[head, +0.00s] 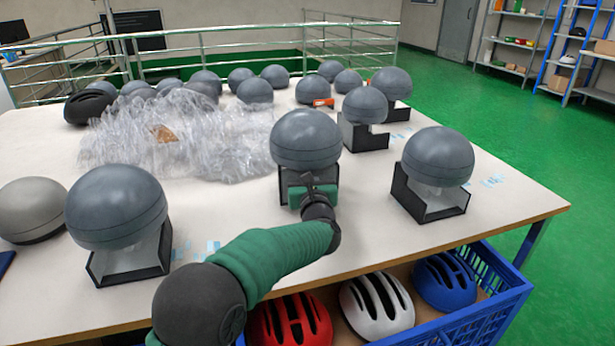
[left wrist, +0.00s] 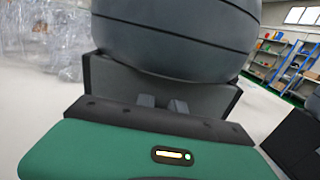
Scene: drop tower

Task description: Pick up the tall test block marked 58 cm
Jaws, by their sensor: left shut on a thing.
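Several dark grey dome-topped test blocks stand in black open-fronted stands. The middle test block (head: 306,140) sits over its black stand (head: 287,184) near the table's centre front. My left gripper (head: 308,182) reaches in from the front, low on this block. In the left wrist view the block's round underside (left wrist: 180,35) fills the top, and my two fingers (left wrist: 162,103) point in under it at the stand. The gripper is shut on the block's lower part, which is mostly hidden. I cannot tell whether it is lifted. No 58 cm mark is readable. My right gripper is out of view.
Other test blocks stand at front left (head: 116,206) and right (head: 438,157). Clear plastic wrap (head: 180,140) is heaped left of centre. A blue crate (head: 500,300) with red, white and blue helmets is below the front edge. Bare tabletop (head: 375,215) lies right of the middle stand.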

